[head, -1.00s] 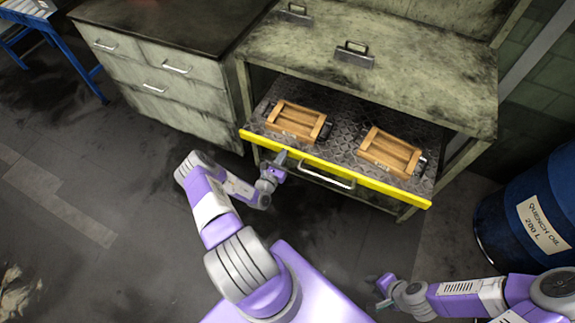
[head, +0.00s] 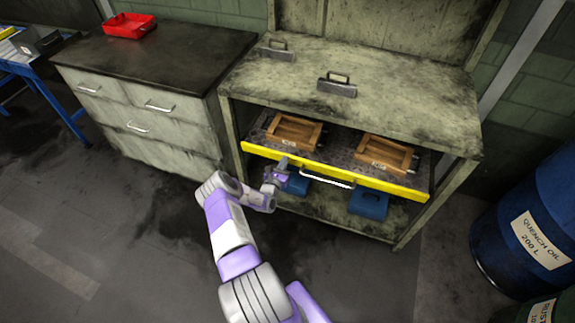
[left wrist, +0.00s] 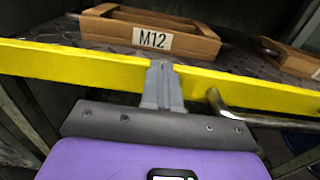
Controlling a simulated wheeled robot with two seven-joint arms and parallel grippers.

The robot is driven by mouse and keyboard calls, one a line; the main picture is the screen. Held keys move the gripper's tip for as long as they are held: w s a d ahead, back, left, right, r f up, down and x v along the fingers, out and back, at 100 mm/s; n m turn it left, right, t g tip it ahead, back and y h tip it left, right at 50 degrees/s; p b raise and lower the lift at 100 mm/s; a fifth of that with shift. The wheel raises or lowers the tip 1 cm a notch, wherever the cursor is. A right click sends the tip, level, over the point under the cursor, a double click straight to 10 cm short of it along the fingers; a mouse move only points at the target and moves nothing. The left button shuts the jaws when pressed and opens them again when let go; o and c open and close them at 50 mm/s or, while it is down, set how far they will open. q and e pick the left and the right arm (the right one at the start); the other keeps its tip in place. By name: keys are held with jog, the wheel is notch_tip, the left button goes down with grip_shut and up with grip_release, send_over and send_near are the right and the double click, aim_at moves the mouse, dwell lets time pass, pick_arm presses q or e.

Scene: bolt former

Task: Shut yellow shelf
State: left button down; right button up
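The yellow shelf (head: 385,186) is a dark tread-plate shelf with a yellow front edge and a metal bar handle (head: 325,179). It sits partly out of the grey-green cabinet, below its worktop. Two wooden crates (head: 293,131) (head: 386,153) rest on it; the left one shows a label reading M12 in the left wrist view (left wrist: 152,39). My left gripper (head: 281,166) is at the shelf's front, left of the handle. In the left wrist view its fingers (left wrist: 160,72) are together and appear to touch the yellow edge, holding nothing. My right gripper is out of view.
Blue boxes (head: 369,203) stand on the cabinet's lower shelf. A drawer unit (head: 150,120) with a red tray (head: 130,25) on top stands to the left. A blue oil drum (head: 535,225) stands at the right. The floor in front is clear.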

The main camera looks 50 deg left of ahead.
pick_arm(q)
jog(key=shift+w+a+r, duration=0.15)
jog(key=shift+w+r, duration=0.2)
jog(key=p+v, duration=0.5)
jog(key=v, duration=0.9)
jog(key=shift+s+f+p, duration=0.3)
jog(key=shift+s+f, duration=0.05)
jog(key=shift+s, duration=0.05)
